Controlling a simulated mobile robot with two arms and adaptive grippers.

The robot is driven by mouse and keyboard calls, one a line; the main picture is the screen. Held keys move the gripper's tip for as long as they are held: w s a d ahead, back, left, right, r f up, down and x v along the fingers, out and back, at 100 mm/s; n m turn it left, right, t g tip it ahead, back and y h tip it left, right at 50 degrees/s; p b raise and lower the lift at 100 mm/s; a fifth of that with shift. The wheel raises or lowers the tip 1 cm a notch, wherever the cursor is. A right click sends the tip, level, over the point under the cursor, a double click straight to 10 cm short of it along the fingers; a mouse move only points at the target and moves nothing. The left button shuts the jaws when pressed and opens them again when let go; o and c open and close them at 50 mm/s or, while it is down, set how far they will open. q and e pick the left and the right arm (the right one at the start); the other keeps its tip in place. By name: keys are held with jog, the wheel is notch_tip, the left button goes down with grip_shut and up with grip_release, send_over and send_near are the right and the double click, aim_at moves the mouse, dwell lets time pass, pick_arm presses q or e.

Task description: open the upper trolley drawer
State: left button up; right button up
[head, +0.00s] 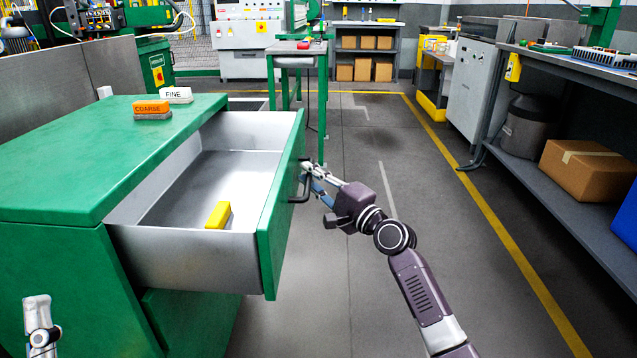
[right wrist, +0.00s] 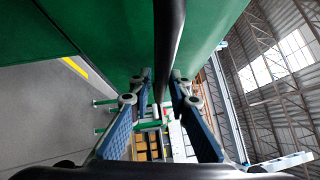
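The green trolley (head: 110,165) stands at the left. Its upper drawer (head: 275,215) is pulled far out, with its grey metal inside showing. A yellow block (head: 218,214) lies in it near the side wall closest to me. My right gripper (head: 308,172) is at the black handle (head: 301,185) on the drawer's green front.
An orange block marked COARSE (head: 152,109) and a white one marked FINE (head: 176,94) sit on the trolley top. A workbench (head: 570,205) with a cardboard box (head: 590,168) on its shelf is at the right. The floor between is clear.

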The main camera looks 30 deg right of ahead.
jog(key=v, duration=1.1)
jog(key=shift+s, duration=0.4)
jog(key=shift+d+f, duration=0.1)
jog(key=shift+d, duration=0.05)
